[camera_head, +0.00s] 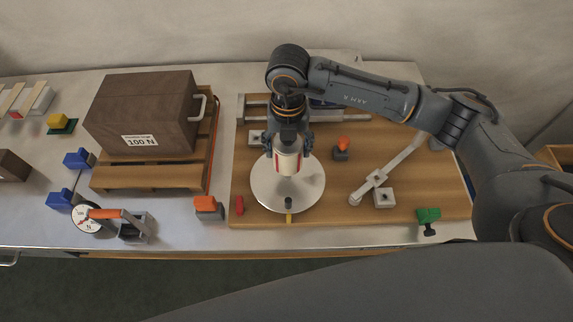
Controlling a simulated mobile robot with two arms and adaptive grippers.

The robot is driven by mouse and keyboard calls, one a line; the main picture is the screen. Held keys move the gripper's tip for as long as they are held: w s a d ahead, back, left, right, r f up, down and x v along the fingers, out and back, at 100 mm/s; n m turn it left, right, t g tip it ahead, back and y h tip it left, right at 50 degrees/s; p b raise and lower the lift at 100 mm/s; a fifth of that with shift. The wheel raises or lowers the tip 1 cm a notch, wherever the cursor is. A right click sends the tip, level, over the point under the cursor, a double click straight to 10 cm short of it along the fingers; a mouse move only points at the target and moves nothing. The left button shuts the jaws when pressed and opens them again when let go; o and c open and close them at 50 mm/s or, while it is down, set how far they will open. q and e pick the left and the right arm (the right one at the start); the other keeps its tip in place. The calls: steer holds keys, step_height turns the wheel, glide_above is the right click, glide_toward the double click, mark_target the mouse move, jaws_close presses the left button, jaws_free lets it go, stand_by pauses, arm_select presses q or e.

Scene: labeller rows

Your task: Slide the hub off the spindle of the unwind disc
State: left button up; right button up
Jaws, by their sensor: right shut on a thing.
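The unwind disc (306,196) is a pale round plate lying on the wooden board. A white cylinder with red marks, which looks like the hub (288,164), stands upright over the middle of the disc. My right gripper (289,152) comes down from above and is shut on the hub. The spindle is hidden by the hub and the gripper. I cannot tell whether the hub touches the disc. My left gripper is not in view.
The wooden board (390,207) carries a metal arm (392,168), an orange-topped block (342,147) and a red peg (239,205). A brown 100 N box (145,105) sits on a pallet to the left. A dial gauge (88,217) stands near the front edge.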

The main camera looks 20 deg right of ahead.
steer(key=shift+r+p, duration=1.1)
steer(key=shift+r, duration=1.05)
